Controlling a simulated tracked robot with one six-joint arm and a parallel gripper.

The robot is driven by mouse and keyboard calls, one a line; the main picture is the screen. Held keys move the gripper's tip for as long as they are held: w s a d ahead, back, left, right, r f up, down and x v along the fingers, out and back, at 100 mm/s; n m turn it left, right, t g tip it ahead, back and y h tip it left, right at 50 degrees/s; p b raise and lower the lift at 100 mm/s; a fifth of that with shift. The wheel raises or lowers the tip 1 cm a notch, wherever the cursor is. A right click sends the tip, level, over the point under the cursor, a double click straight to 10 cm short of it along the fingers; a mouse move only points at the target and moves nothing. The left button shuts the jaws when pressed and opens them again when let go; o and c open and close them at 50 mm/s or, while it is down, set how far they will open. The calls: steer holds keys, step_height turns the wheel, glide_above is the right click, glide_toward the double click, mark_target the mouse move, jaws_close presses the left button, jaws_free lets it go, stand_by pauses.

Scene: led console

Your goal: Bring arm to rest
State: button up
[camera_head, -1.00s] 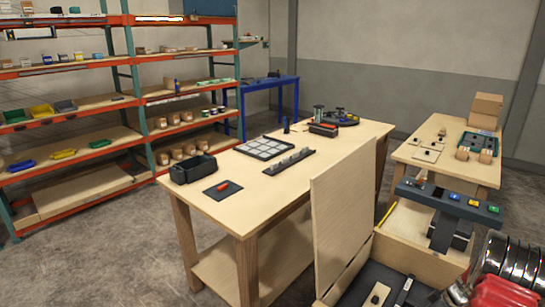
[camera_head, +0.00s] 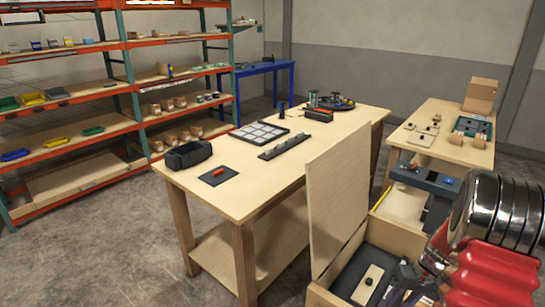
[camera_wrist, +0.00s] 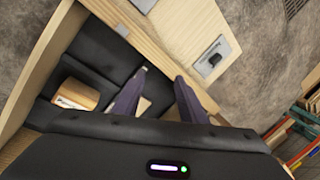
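My gripper (camera_wrist: 161,76) shows in the wrist view with its two dark purple fingers apart and nothing clearly held between them. It is over a wooden box with a dark lining (camera_wrist: 95,45). In the head view my gripper is low at the right, partly cut off, beside the open wooden box (camera_head: 392,238). My red and chrome arm fills the lower right corner. The dark console (camera_head: 410,174) stands behind the box and is partly hidden by my arm.
The box's raised wooden lid (camera_head: 337,190) stands upright. A long wooden table (camera_head: 225,195) with a black bin (camera_head: 188,155) and trays is to the left. Another table (camera_head: 450,150) is at the right back. Shelves (camera_head: 135,100) line the left. The floor at front left is clear.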

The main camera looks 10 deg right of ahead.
steer(key=s+a+r+n+t+h, duration=0.1)
steer(key=s+a+r, duration=0.2)
steer(key=a+r, duration=0.6)
steer(key=s+a+r+n+t+h, duration=0.1)
steer(key=s+a+r, duration=0.3)
steer(key=a+r, duration=0.6)
steer(key=s+a+r+n+t+h, duration=0.1)
steer(key=s+a+r, duration=0.3)
steer(key=a+r, duration=0.5)
steer(key=a+t, duration=0.1)
steer(key=a, duration=0.2)
steer(key=shift+a+r+t, duration=0.15)
steer(key=shift+r+t, duration=0.05)
steer(key=shift+t, duration=0.2)
steer(key=shift+c, duration=0.9)
